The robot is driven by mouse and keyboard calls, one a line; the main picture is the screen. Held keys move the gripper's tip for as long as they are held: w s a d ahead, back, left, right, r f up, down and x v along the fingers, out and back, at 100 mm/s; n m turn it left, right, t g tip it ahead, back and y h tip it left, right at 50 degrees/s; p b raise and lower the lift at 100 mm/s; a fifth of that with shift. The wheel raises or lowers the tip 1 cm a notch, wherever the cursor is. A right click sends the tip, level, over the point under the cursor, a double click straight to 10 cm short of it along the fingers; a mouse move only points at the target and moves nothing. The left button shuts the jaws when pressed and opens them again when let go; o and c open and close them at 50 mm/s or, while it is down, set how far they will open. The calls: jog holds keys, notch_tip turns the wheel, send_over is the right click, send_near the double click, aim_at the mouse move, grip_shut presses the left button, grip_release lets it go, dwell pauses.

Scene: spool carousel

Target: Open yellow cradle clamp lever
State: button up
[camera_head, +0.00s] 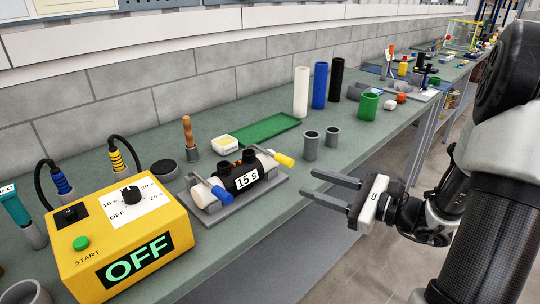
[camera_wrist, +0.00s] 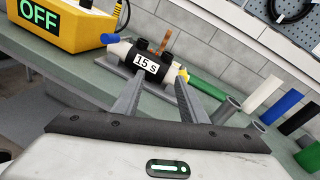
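The cradle (camera_head: 262,193) is a grey base holding a black cylinder (camera_head: 243,178) labelled "15 s". The yellow clamp lever (camera_head: 284,159) sticks out at the cradle's right end. Its yellow tip also shows in the wrist view (camera_wrist: 184,74), partly hidden by my right finger. A blue lever (camera_head: 221,194) is at the cradle's left end. My gripper (camera_head: 311,183) is open and empty, its fingers pointing left toward the cradle. It is right of the yellow lever, nearer the bench's front edge, and apart from it. In the wrist view the cylinder (camera_wrist: 147,63) appears beyond the fingertips.
Two grey cups (camera_head: 310,146) stand just right of the yellow lever. A yellow control box (camera_head: 125,240) reading "OFF" is at the left. A green tray (camera_head: 266,131), a wooden-handled tool (camera_head: 188,132) and white, blue and black tubes stand behind. Floor lies beyond the bench's front edge.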

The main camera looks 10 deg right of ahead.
jog(key=w+d+f+m+t+h, duration=0.1)
jog(key=d+f+m+t+h, duration=0.1)
jog(key=d+m+t, duration=0.15)
jog(key=b, duration=0.2)
send_near(277, 156)
jog(key=shift+g, duration=0.35)
jog(key=x, duration=0.5)
jog(key=d+x, duration=0.1)
jog(key=x, duration=0.2)
jog(key=shift+w+a, duration=0.3)
jog(key=shift+w, duration=0.3)
grip_shut()
